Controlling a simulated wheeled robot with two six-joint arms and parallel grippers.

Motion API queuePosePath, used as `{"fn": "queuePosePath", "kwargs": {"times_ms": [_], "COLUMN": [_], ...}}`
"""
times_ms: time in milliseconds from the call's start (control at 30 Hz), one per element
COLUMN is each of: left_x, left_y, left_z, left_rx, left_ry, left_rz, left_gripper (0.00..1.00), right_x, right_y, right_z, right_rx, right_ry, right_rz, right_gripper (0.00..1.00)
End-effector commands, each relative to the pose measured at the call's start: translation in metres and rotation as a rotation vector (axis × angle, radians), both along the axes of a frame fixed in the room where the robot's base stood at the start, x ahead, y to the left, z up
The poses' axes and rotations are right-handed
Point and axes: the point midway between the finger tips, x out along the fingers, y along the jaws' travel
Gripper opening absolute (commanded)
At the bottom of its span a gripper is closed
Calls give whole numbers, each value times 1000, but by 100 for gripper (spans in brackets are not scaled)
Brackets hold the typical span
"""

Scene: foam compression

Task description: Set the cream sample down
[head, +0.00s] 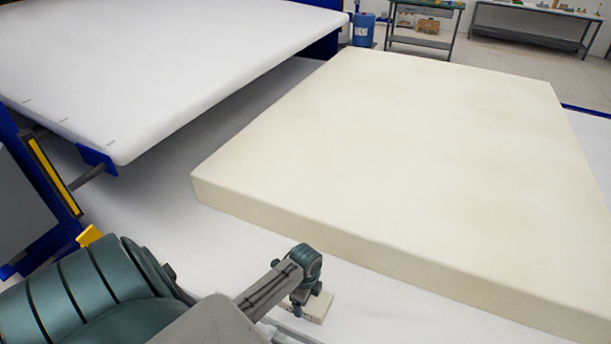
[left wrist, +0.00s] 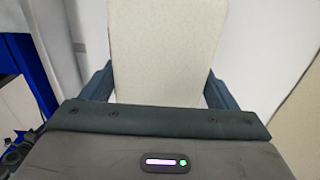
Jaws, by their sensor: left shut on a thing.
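The cream sample (left wrist: 165,45) is a small pale block. In the left wrist view it sits between the two dark fingers of my left gripper (left wrist: 160,88), which is shut on it. In the head view the sample (head: 318,307) shows partly below the wrist of my left arm, close over or on the white surface (head: 415,322). I cannot tell whether it touches that surface. My left gripper's fingers are mostly hidden there by the wrist. My right gripper is not in view.
A large cream foam slab (head: 400,150) lies on the white surface, just beyond the sample. A white padded plate (head: 150,60) on a blue frame stands at the upper left. A strip of white surface along the slab's near edge is bare. Workbenches (head: 525,30) stand far behind.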

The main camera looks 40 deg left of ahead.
Motion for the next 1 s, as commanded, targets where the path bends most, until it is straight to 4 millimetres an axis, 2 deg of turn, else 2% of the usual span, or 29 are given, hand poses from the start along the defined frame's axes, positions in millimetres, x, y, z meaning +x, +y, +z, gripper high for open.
{"fn": "queuePosePath", "kwargs": {"times_ms": [33, 100, 133, 467, 567, 900, 1000], "left_x": [0, 0, 0, 0, 1, 1, 1], "left_y": [0, 0, 0, 0, 0, 1, 0], "left_z": [-2, -1, -1, 5, 17, 88, 104], "left_rx": [0, 0, 0, 0, 0, 2, 1], "left_ry": [0, 0, 0, -1, -3, -6, -3], "left_rz": [0, 0, 0, 0, 0, -2, -1], "left_gripper": [83, 97, 100, 100, 100, 100, 100], "right_x": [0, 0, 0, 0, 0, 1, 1], "right_y": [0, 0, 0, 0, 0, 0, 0], "right_z": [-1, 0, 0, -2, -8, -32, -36], "right_rx": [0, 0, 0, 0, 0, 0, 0], "right_ry": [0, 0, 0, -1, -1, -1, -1], "right_rz": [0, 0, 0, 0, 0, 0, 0], "right_gripper": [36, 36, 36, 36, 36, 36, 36]}}
